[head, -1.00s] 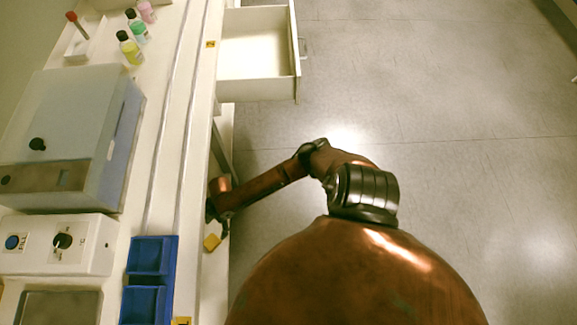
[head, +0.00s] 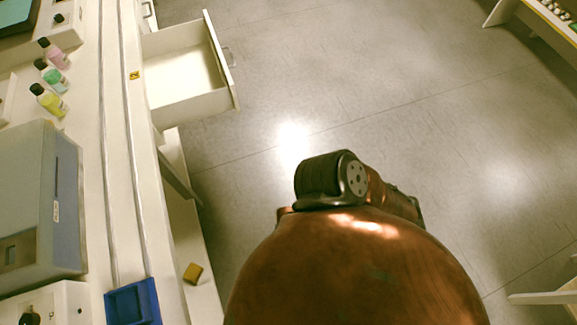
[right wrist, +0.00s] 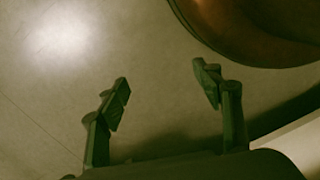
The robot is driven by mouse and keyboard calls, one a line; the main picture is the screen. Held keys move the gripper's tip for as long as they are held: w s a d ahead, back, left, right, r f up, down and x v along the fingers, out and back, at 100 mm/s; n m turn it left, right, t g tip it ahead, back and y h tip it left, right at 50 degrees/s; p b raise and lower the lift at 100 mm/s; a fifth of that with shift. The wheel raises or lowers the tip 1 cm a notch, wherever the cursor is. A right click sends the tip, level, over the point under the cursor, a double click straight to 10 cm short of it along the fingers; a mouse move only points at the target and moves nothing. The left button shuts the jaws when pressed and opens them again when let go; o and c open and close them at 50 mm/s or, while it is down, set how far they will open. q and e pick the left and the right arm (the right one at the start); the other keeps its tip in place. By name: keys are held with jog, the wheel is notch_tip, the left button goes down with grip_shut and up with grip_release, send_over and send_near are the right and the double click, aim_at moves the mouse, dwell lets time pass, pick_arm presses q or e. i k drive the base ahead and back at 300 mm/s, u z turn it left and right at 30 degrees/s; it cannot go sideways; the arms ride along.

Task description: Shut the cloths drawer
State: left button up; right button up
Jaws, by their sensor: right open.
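An open, empty white drawer (head: 185,80) sticks out from the bench front in the upper left of the head view. Its handle (head: 229,57) is on the front panel, which faces right over the floor. No cloths show inside it. In the right wrist view my right gripper (right wrist: 165,90) is open and empty, with bare floor behind its fingers. It does not show in the head view, where my arm is mostly hidden behind my body. My left gripper is in neither view.
The bench top on the left holds a grey box-shaped device (head: 40,205), a blue tray (head: 133,303) and pink, green and yellow bottles (head: 48,100). A small yellow block (head: 193,273) lies on a low ledge. Floor (head: 380,90) right of the drawer is clear.

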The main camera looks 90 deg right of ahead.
aim_at(189, 78)
jog(key=u, duration=0.05)
jog(key=k, duration=1.1)
jog(key=z, duration=1.05)
jog(key=i, duration=0.7)
jog(key=z, duration=0.85)
